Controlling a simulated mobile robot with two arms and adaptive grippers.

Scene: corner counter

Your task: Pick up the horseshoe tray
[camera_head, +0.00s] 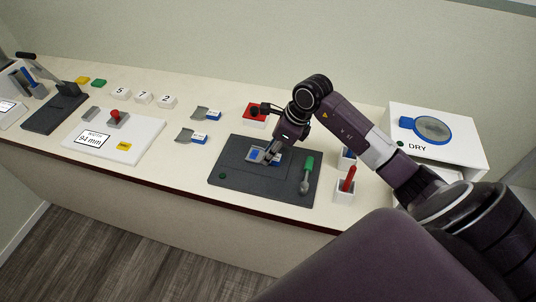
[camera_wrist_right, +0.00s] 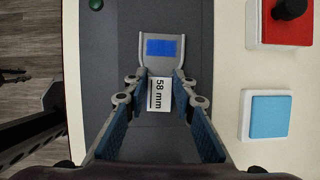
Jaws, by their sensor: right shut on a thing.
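The horseshoe tray (camera_head: 256,154) is a small grey tray with a blue patch, on the dark mat (camera_head: 231,172). In the right wrist view the tray (camera_wrist_right: 142,36) shows its blue patch (camera_wrist_right: 163,47) and a white "58 mm" label (camera_wrist_right: 160,95) between my fingers. My right gripper (camera_head: 268,157) is shut on the tray's near, narrow end; its fingertips (camera_wrist_right: 159,74) lie on either side of it. I cannot tell whether the tray touches the mat. My left gripper is not in view.
Two similar grey trays (camera_head: 203,111) (camera_head: 187,133) lie left of the mat. A green-handled tool (camera_head: 309,165) lies on the mat's right part. A red-topped block (camera_head: 255,112) stands behind, white holders (camera_head: 345,195) and a "DRY" box (camera_head: 455,150) to the right.

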